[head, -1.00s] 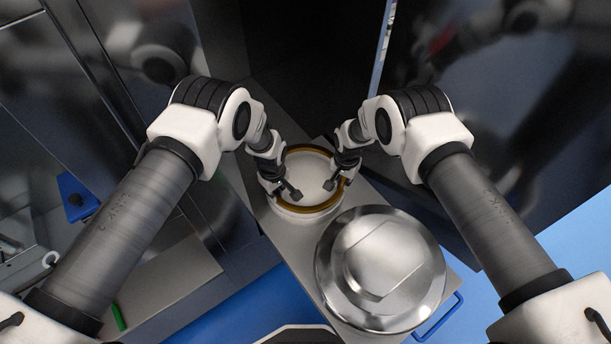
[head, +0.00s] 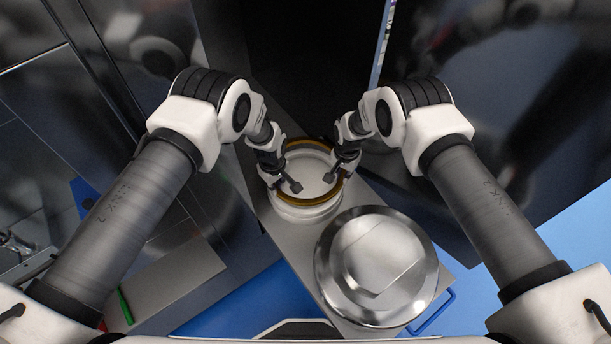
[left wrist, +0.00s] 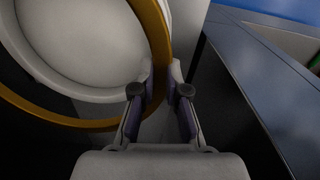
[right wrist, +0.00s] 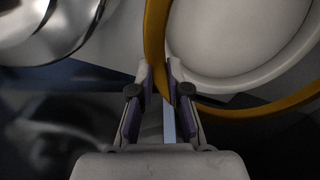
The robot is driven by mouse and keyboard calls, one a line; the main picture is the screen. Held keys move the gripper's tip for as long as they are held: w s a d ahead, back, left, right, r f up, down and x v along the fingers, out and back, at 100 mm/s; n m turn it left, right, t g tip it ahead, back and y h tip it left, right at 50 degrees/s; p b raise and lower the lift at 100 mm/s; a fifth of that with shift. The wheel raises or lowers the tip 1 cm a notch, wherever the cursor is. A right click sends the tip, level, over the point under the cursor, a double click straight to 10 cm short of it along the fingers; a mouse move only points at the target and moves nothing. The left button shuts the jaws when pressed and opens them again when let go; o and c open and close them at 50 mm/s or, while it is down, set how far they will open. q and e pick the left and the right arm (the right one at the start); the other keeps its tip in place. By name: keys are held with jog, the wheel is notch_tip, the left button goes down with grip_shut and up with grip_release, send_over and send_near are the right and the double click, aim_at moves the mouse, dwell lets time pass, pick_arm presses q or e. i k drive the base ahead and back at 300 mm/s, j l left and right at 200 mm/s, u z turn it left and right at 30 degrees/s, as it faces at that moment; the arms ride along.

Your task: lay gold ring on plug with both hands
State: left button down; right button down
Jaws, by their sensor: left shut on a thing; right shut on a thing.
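The gold ring (head: 308,202) is held between both grippers over the white round plug (head: 312,176) in the head view. My left gripper (head: 284,186) is shut on the ring's left side; in the left wrist view the gold band (left wrist: 160,60) passes between its fingers. My right gripper (head: 336,178) is shut on the ring's right side; in the right wrist view the band (right wrist: 154,50) runs between its fingers. The ring looks apart from the plug's rim in the wrist views. The exact height of the gap cannot be told.
A large shiny metal lid or tub (head: 376,268) stands in front and to the right of the plug on the same narrow metal surface (head: 262,205). A blue handle (head: 432,314) shows at its near right. Dark cabinet walls stand behind and on both sides.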

aim_at(378, 260)
jog(key=k+j+z, duration=1.3)
jog(key=k, duration=0.25)
jog(key=i+l, duration=0.1)
jog(key=i, duration=0.9)
